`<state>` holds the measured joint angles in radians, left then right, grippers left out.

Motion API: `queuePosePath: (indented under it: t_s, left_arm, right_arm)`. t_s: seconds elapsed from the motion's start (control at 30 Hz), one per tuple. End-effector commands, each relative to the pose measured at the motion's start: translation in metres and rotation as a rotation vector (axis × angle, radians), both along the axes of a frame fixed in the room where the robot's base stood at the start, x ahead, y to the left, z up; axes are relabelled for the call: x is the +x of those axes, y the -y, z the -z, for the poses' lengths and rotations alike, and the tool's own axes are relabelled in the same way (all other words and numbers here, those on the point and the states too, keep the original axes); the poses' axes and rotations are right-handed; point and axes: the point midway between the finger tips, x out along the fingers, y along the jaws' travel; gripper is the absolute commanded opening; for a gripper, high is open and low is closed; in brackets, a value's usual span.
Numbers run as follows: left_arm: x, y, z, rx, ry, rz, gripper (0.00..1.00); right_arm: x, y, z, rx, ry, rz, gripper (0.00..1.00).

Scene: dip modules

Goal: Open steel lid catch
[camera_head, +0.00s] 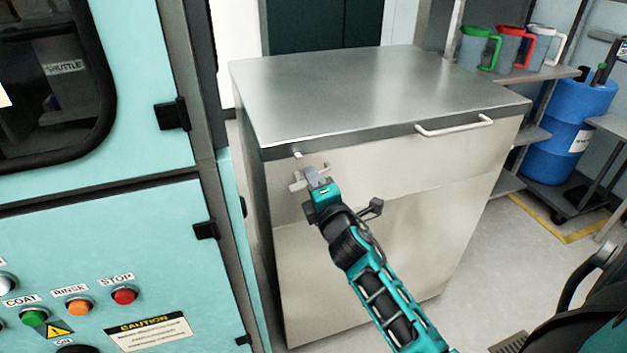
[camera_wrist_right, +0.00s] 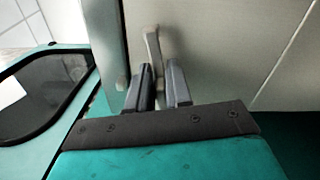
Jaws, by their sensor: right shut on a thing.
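The steel chest (camera_head: 400,210) stands in the middle of the head view, with its flat steel lid (camera_head: 370,85) lying shut on top. The lid catch (camera_head: 296,182) is a small light lever on the front face, near the left corner below the lid edge. A small stub (camera_head: 297,155) sits on the lid edge above it. My right gripper (camera_head: 312,180) is at the catch, its fingers closed around the lever. In the right wrist view the catch (camera_wrist_right: 153,50) rises from between the two grey fingers (camera_wrist_right: 160,88). The gripper partly hides the catch. My left gripper is not in view.
A light bar handle (camera_head: 455,126) is on the lid's front edge at right. A teal machine (camera_head: 100,190) with push buttons stands close on the left. A shelf (camera_head: 530,75) with several jugs and a blue drum (camera_head: 575,115) stand at right. Floor is free in front.

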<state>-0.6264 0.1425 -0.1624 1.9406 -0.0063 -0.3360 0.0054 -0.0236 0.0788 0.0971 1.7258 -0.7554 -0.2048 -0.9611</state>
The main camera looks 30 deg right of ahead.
Motion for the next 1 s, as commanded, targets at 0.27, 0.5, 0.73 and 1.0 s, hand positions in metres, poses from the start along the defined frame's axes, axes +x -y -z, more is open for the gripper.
queuePosePath:
  t_s: [0.27,0.5,0.73,1.0]
  left_arm:
    - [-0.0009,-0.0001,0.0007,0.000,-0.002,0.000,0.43]
    - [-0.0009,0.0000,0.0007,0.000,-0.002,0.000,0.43]
    - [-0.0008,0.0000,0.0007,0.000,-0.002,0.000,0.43]
    - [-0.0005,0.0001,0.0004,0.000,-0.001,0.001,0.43]
  right_arm:
    - [-0.0001,0.0000,0.0008,0.013,0.002,0.000,0.00]
    - [-0.0001,0.0000,0.0008,0.012,0.002,0.000,0.23]
    - [-0.0001,0.0000,0.0007,0.011,0.002,0.000,0.40]
    - [-0.0040,-0.0009,0.0011,0.011,0.000,-0.001,0.40]
